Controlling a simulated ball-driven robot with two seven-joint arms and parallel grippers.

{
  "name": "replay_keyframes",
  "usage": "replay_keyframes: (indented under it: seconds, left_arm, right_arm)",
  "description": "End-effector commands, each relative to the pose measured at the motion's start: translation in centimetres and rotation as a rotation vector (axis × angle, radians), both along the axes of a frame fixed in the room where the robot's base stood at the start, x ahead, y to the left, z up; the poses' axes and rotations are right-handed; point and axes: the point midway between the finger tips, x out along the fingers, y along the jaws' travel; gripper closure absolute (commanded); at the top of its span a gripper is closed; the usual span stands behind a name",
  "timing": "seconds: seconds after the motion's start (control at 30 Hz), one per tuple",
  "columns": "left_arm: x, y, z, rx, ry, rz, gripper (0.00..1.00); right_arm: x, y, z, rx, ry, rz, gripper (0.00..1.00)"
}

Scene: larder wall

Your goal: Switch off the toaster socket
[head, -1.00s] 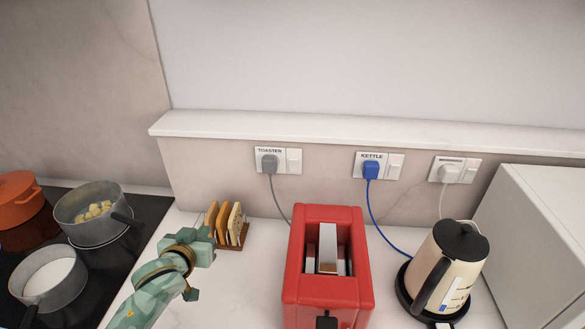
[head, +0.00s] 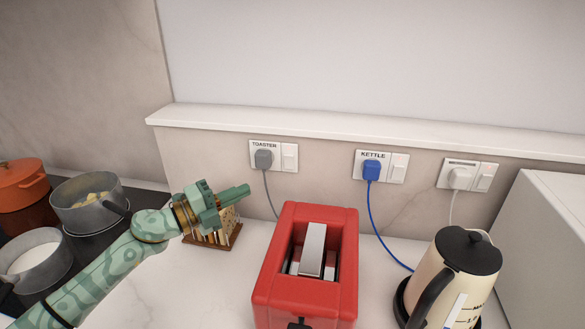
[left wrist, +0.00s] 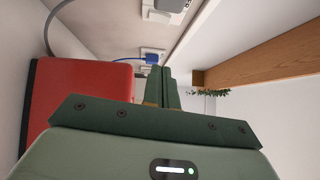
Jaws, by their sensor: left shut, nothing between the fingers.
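The toaster socket (head: 273,156) is a white plate labelled TOASTER on the wall below the ledge. A grey plug (head: 263,159) sits in its left part, and its white rocker switch (head: 289,157) is on the right. My left gripper (head: 243,191) is shut and empty, below and left of the socket, apart from it, pointing right. In the left wrist view its closed fingers (left wrist: 163,88) point toward the wall sockets. The red toaster (head: 266,265) stands on the counter, its grey cord rising to the plug. My right gripper is not in view.
The kettle socket (head: 397,168) with a blue plug (head: 371,170) is to the right, then a third socket (head: 486,177) with a white plug. A cream kettle (head: 458,270) stands right of the toaster. Pots (head: 88,204) stand on the hob at left.

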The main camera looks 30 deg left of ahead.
Motion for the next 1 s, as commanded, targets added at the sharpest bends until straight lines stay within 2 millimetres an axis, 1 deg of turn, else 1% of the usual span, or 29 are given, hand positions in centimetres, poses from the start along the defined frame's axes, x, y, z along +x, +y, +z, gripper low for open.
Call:
replay_keyframes:
  seconds: [0.2, 0.37, 0.47, 0.57, 0.93, 0.97, 1.0]
  left_arm:
    - [0.0, -0.1, 0.0, 0.01, -0.007, 0.0, 1.0]
    - [0.1, -0.1, 0.0, 0.008, -0.007, 0.001, 1.0]
    - [0.7, -0.4, 0.1, 0.006, -0.007, 0.002, 1.0]
    - [1.9, -1.2, 0.3, 0.005, -0.009, -0.001, 1.0]
    - [8.6, -5.1, 1.0, 0.005, -0.009, 0.001, 1.0]
    - [9.1, -5.3, 1.0, 0.005, -0.009, 0.001, 1.0]
    - [9.8, -4.9, 0.9, 0.005, -0.008, 0.003, 1.0]
  right_arm:
    - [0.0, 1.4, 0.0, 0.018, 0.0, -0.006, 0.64]
    - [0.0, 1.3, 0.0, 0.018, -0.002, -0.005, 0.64]
    - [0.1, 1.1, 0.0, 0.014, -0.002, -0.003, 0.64]
    - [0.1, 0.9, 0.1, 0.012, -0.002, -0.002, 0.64]
    - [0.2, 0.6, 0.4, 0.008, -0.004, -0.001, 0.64]
    - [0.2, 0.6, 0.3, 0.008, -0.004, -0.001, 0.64]
    - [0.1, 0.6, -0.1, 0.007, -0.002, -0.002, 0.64]
